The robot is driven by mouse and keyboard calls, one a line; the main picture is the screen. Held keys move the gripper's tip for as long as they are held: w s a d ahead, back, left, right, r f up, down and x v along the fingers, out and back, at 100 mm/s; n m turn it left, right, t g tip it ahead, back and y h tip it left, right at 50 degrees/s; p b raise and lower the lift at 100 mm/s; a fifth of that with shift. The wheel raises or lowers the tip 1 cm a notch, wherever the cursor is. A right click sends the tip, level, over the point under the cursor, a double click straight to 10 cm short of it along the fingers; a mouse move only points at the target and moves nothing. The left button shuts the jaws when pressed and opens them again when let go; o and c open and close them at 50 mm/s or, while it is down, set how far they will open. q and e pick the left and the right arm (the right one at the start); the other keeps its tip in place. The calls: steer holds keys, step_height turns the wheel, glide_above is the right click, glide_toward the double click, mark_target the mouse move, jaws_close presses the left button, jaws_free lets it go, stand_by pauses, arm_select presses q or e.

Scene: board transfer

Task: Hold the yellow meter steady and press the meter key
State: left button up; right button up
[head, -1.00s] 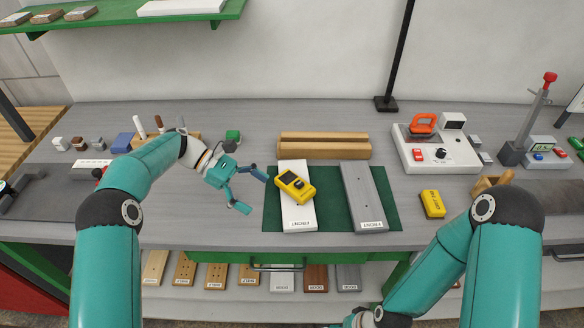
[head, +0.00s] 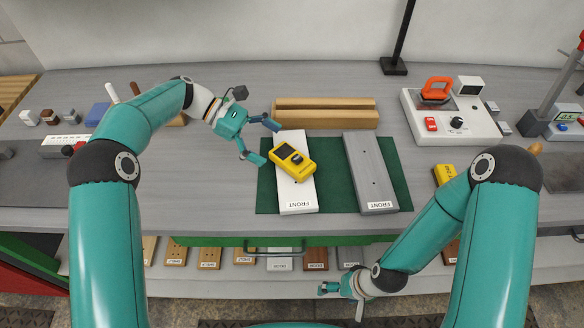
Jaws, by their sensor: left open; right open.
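The yellow meter (head: 293,161) lies at an angle on the white board (head: 297,196) marked FRONT, with its dark screen and dark round key or knob facing up. My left gripper (head: 266,143) is open just left of the meter. Its two fingers point at the meter, one toward its upper end and one near its left side. I cannot tell whether the lower finger touches it. My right gripper (head: 326,288) is low in front of the bench, below the tabletop, apart from the meter; its fingertips are small in view.
A grey board (head: 370,178) lies right of the white one on the green mat (head: 335,190). A wooden block (head: 325,113) stands behind. Shelf boards sit below.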

mark_target(288, 157)
arm_select(q)
steer(key=x, duration=0.3)
steer(key=shift+s+d+f+b, duration=0.1)
steer(key=shift+d+b, duration=0.1)
steer(key=shift+b, duration=0.2)
steer(key=shift+x, duration=0.9)
arm_select(e)
steer(key=shift+f, duration=1.1)
arm_select(q)
steer(key=shift+s, duration=0.1)
steer(key=c, duration=1.2)
steer(key=shift+f, duration=0.1)
arm_select(e)
jaws_close()
